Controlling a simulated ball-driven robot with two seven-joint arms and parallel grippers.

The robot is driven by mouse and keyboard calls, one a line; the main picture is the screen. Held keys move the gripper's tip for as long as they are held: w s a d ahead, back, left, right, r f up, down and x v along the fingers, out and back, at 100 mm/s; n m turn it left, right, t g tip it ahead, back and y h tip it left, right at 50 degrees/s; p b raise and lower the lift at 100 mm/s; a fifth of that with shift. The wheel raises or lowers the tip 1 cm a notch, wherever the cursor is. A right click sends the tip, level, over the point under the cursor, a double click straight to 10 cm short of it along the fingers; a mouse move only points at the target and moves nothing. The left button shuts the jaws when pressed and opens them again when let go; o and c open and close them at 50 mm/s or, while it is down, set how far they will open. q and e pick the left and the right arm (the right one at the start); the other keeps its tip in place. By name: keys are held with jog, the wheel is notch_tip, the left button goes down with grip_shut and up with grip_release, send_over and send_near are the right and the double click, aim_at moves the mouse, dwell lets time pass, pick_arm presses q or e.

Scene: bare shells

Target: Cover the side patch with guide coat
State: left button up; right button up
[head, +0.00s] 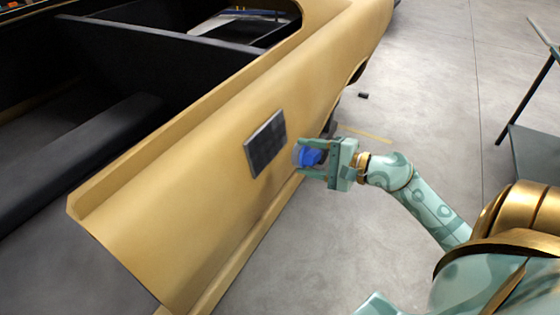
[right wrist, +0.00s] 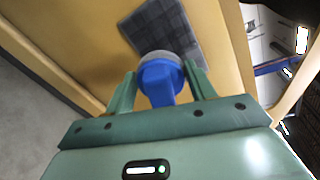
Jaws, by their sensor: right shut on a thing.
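The side patch (head: 266,144) is a dark grey rectangle with faint grid lines on the tan side of the car shell. It also shows in the right wrist view (right wrist: 190,35), partly hidden by the tool. My right gripper (head: 310,158) is shut on a blue-handled applicator (head: 309,156) with a pale round head. In the right wrist view the blue handle (right wrist: 160,84) sits between the two fingers, its round head toward the patch. The tool is just right of the patch in the head view; I cannot tell whether it touches. My left gripper is not in view.
The tan car shell (head: 190,165) fills the left, with an open dark interior. A green-grey stand or table (head: 538,150) is at the right edge. A small dark object (head: 363,95) lies on the floor. The grey concrete floor (head: 430,60) is mostly clear.

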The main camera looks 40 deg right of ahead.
aim_at(272, 146)
jog(key=shift+d+h, duration=0.3)
jog(key=shift+d, duration=0.3)
jog(key=shift+w+d+f, duration=0.1)
jog(key=shift+w, duration=0.15)
jog(key=x, duration=0.5)
jog(key=shift+w+p, duration=0.3)
jog(key=shift+p, duration=0.1)
jog(key=shift+x, duration=1)
jog(key=shift+s, duration=0.1)
